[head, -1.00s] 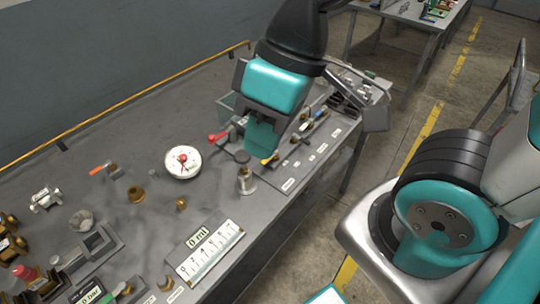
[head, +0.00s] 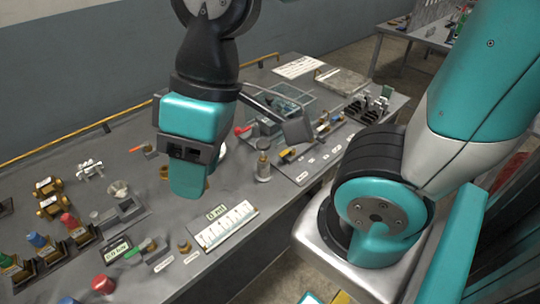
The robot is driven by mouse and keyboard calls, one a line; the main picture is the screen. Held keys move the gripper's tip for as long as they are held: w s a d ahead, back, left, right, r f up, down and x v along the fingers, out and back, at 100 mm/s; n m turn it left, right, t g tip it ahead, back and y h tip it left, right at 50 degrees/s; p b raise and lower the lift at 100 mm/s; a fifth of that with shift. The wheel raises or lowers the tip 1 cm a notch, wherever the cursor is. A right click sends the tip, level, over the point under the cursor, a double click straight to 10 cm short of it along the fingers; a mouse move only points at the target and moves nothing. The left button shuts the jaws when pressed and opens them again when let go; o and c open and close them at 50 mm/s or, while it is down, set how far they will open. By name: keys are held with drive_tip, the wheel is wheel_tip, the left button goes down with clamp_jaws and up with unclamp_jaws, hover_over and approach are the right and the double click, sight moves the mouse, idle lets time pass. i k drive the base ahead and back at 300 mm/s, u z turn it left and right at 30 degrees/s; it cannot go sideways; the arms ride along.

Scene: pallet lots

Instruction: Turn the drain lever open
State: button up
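Several small levers are on the grey bench, and their labels are too small to read, so I cannot tell which is the drain lever. A green-handled lever (head: 138,249) is at the front beside a small display. An orange-handled lever (head: 138,148) is further back at the left. A red-handled lever (head: 243,129) and a yellow-handled one (head: 286,154) are to the right. My gripper (head: 188,182) points down above the middle of the bench, apart from these levers. Its fingers are seen from one side, so their opening is hidden. It covers most of the white dial gauge.
A white scale plate (head: 224,225) lies near the front edge. A metal post (head: 263,162) stands right of my gripper. An open-framed tray (head: 285,102) is at the back right.

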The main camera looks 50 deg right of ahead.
sight(286, 151)
drive_tip(key=k, duration=0.65)
drive_tip(key=z, duration=0.75)
drive_tip(key=i, duration=0.5)
